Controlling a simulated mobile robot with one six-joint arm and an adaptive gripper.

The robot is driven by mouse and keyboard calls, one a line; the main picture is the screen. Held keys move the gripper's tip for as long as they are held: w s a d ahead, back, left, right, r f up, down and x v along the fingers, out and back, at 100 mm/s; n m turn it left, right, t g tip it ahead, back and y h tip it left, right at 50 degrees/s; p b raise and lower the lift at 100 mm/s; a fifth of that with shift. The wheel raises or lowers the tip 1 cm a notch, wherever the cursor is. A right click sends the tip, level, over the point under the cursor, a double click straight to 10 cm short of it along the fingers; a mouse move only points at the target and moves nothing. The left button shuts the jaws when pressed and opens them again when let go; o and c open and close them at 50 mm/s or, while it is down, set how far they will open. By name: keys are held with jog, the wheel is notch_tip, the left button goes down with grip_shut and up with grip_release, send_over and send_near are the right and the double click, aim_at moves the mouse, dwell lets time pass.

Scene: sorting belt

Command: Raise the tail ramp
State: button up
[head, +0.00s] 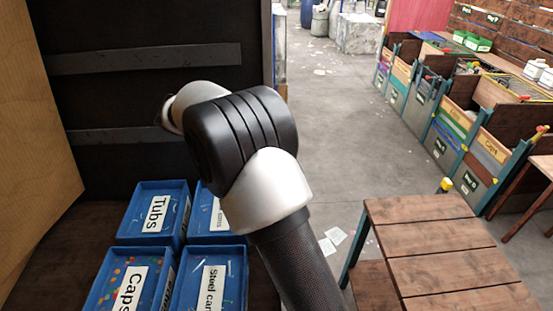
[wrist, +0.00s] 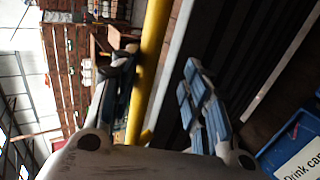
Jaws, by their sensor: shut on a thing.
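My gripper (wrist: 157,68) shows in the wrist view, with one finger on each side of a long yellow bar (wrist: 147,75). It is shut on the yellow bar, which runs nearly the full height of that view. A grey edge (wrist: 177,62) runs alongside the bar, with dark slatted panelling to its right. In the head view my arm bends across the middle and hides my gripper and the bar. A dark upright panel with grey strips (head: 145,58) stands behind the arm. I cannot tell for sure which surface is the tail ramp.
Blue bins labelled Tubs (head: 128,231) and Caps (head: 98,296) stand with others at lower left. A tan board (head: 35,130) rises at far left. A wooden plank table (head: 425,238) stands at right, before a row of sorting bins (head: 440,150). The grey floor (head: 330,130) is mostly clear.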

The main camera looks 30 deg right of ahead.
jog(key=shift+w+a, duration=0.1)
jog(key=shift+a, duration=0.1)
jog(key=v, duration=0.7)
jog(key=shift+r, duration=0.1)
